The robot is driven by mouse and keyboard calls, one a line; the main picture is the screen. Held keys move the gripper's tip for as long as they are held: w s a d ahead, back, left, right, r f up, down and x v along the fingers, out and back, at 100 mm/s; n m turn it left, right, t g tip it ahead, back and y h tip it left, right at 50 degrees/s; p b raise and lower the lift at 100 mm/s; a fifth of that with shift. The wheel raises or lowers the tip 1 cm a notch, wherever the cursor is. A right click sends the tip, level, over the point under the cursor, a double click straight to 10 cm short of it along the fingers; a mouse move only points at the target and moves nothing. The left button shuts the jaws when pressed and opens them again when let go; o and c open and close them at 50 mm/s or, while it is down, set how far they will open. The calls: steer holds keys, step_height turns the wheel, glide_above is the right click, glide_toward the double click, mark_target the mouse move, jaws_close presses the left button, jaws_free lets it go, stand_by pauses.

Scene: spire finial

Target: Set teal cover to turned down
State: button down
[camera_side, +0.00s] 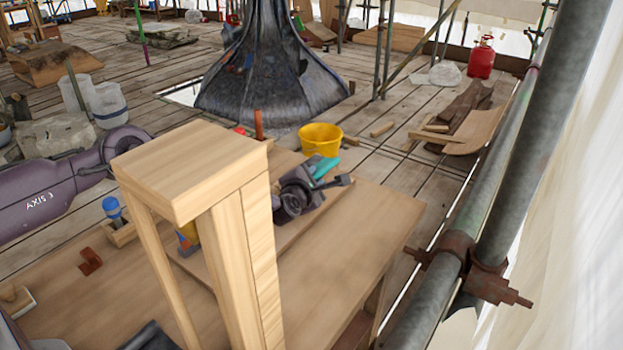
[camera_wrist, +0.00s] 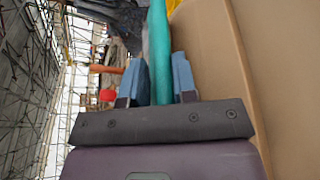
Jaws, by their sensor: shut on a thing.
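The teal cover (camera_wrist: 159,50) shows in the wrist view as a long teal strip running up from between the two blue fingers. My gripper (camera_wrist: 159,75) is shut on it, with one finger on each side. In the side view the teal cover (camera_side: 325,167) is a small tilted teal piece at the far right part of the wooden bench (camera_side: 345,235), with my gripper (camera_side: 315,172) at it. The fingers are small there, and I cannot tell the cover's exact angle or its hinge. A wooden post stands in front of part of my arm.
A yellow bucket (camera_side: 321,140) stands just behind the cover. The wooden post frame (camera_side: 195,170) rises in the foreground. A blue-topped item (camera_side: 112,208) and a red-brown block (camera_side: 90,262) sit on the bench's left. Scaffold tubes (camera_side: 490,200) run along the right. The bench's front right is clear.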

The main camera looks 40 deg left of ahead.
steer(key=shift+s+a+f, duration=0.15)
steer(key=shift+f, duration=0.4)
steer(key=c, duration=0.9)
jaws_free()
steer(key=shift+o, duration=0.2)
steer(key=shift+r, duration=0.2)
steer(key=shift+r, duration=0.1)
steer(key=v, duration=1.3)
